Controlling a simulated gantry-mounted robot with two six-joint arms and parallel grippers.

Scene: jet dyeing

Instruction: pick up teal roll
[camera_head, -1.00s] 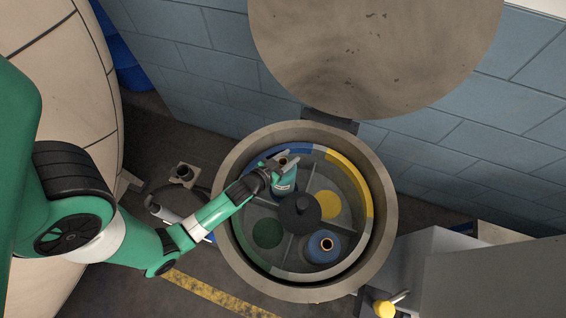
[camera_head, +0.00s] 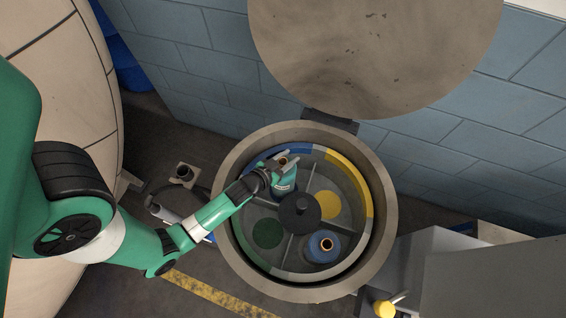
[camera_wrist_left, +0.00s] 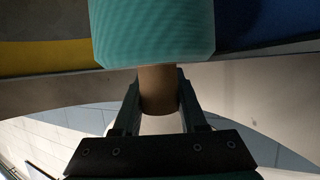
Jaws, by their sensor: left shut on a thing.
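The teal roll (camera_head: 284,185) stands in the blue-marked compartment of the round vat, at the vat's upper left. Its brown core end (camera_wrist_left: 158,90) shows large in the left wrist view, below the teal windings (camera_wrist_left: 153,30). My left gripper (camera_head: 281,165) is at the top of the roll, with its fingers on both sides of the core. It is shut on the core. Whether the roll's bottom touches the vat floor cannot be told. My right gripper is not in view.
The round vat (camera_head: 228,243) has a raised wall, dividers and a dark central hub (camera_head: 300,209). A blue roll (camera_head: 322,247) stands in the lower-right compartment. The open lid (camera_head: 375,50) is behind. A grey box (camera_head: 490,280) is at right.

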